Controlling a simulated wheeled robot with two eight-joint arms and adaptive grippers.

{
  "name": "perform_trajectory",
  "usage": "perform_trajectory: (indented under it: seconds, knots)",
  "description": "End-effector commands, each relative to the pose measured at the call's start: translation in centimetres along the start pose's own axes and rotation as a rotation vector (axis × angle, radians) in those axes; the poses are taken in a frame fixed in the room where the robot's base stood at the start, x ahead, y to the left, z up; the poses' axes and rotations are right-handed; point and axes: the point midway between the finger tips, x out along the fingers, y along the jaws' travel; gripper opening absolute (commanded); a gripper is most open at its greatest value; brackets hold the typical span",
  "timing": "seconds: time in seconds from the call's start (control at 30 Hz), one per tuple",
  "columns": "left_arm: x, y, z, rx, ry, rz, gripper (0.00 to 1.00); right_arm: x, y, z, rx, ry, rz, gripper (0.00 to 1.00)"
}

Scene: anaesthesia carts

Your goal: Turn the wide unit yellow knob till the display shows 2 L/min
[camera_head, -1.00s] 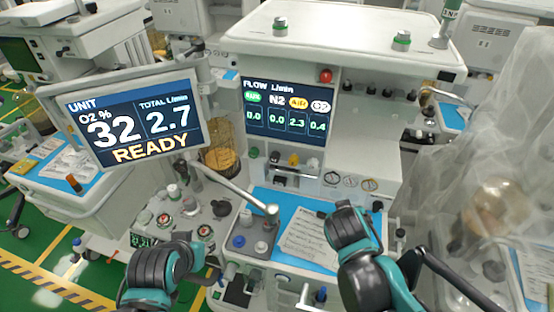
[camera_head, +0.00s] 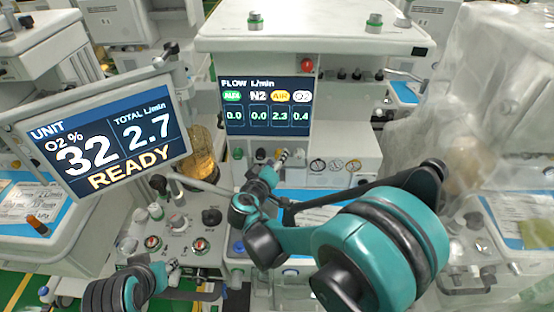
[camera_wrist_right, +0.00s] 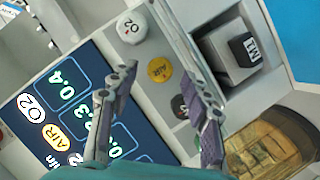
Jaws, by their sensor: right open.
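The wide unit's flow display (camera_head: 267,105) reads 0.0 for AUX, 0.0 for N2, 2.3 for AIR and 0.4 for O2. The yellow AIR knob (camera_wrist_right: 160,70) faces the right wrist view, between a white O2 knob (camera_wrist_right: 131,28) and a dark knob (camera_wrist_right: 180,106). My right gripper (camera_wrist_right: 164,88) is open, its two fingers on either side of the yellow knob; contact is not visible. In the head view my right gripper (camera_head: 280,160) reaches the knob row below the display and partly hides it. My left gripper (camera_head: 173,267) is low at the left, its jaws unclear.
A tilted monitor (camera_head: 105,135) at left shows O2 32 %, total 2.7 L/min and READY. A red knob (camera_head: 307,65) sits above the flow display. Gauges (camera_head: 335,165) are right of the knob row. A plastic-draped unit (camera_head: 470,110) stands at right.

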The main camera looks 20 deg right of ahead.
Motion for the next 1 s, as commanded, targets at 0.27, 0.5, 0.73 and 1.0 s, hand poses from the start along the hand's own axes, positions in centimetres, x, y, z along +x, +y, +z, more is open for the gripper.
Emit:
perform_trajectory:
  seconds: [0.27,0.5,0.73,1.0]
  knots:
    - [0.5,0.0,0.3,0.000,0.000,0.000,0.36,2.4,0.0,0.0,-0.001,0.000,0.000,0.48]
    - [0.5,0.0,0.3,0.000,0.000,0.000,0.36,2.4,0.0,0.0,-0.001,0.000,0.000,0.45]
    - [0.5,0.0,0.3,0.000,0.000,0.000,0.36,2.4,0.0,0.0,-0.001,0.000,-0.001,0.00]
    - [-0.1,0.0,-0.1,0.000,0.000,0.000,0.36,2.3,0.3,0.0,0.165,-0.002,-0.069,0.00]
